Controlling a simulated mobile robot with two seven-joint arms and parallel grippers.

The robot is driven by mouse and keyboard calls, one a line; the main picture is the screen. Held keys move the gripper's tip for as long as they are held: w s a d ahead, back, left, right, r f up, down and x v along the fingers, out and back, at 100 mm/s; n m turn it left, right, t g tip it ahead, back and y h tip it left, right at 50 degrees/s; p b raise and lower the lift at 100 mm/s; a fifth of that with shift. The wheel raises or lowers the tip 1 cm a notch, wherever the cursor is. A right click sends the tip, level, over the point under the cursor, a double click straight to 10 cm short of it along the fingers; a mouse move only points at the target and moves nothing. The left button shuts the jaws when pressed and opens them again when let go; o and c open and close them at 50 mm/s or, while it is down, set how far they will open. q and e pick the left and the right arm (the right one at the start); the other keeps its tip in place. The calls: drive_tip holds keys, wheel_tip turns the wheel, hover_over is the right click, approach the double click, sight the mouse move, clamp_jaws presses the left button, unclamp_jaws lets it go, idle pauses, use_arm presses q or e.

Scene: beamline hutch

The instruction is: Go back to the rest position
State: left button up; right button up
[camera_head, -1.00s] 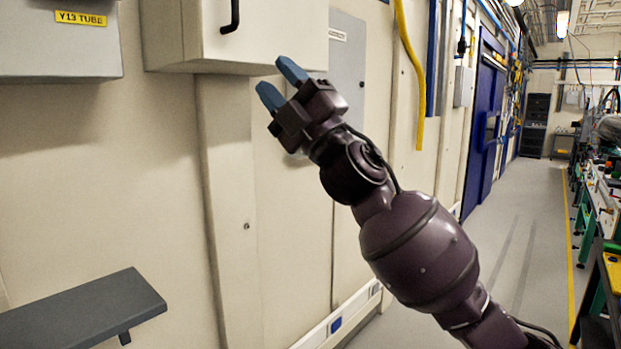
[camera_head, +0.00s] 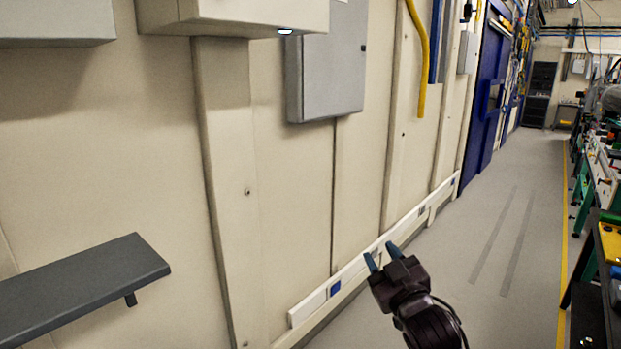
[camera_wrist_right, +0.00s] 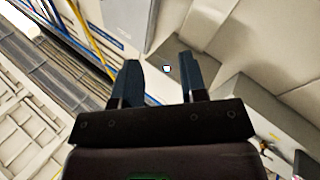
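My right gripper (camera_head: 381,256) is low in the head view, in front of the wall's skirting and over the floor. Its two blue fingers stand apart with nothing between them. In the right wrist view the same gripper (camera_wrist_right: 158,82) also shows open and empty, with the grey and beige wall boxes beyond its fingers. The gripper touches nothing that I can see. My left gripper is not in view.
A dark grey shelf (camera_head: 80,290) juts from the wall at the lower left. Wall boxes, including a grey cabinet (camera_head: 328,75), hang above. A yellow hose (camera_head: 421,60) hangs down. Benches (camera_head: 598,235) line the right side. The aisle floor (camera_head: 500,240) between is clear.

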drive_tip(key=s+d+f+m+g+h, duration=0.2)
drive_tip(key=s+d+f, duration=0.2)
drive_tip(key=s+f, duration=0.6)
drive_tip(key=s+d+f+m+g+h, duration=0.2)
drive_tip(key=s+d+f, duration=0.3)
drive_tip(key=s+f, duration=0.6)
drive_tip(key=s+d+f+m+g+h, duration=0.2)
drive_tip(key=s+d+f+g, duration=0.2)
drive_tip(key=s+f, duration=0.6)
wheel_tip(320, 180, down, 3)
drive_tip(key=shift+s+d+m, duration=0.25)
drive_tip(key=shift+d+m, duration=0.15)
drive_tip(key=shift+d, duration=0.05)
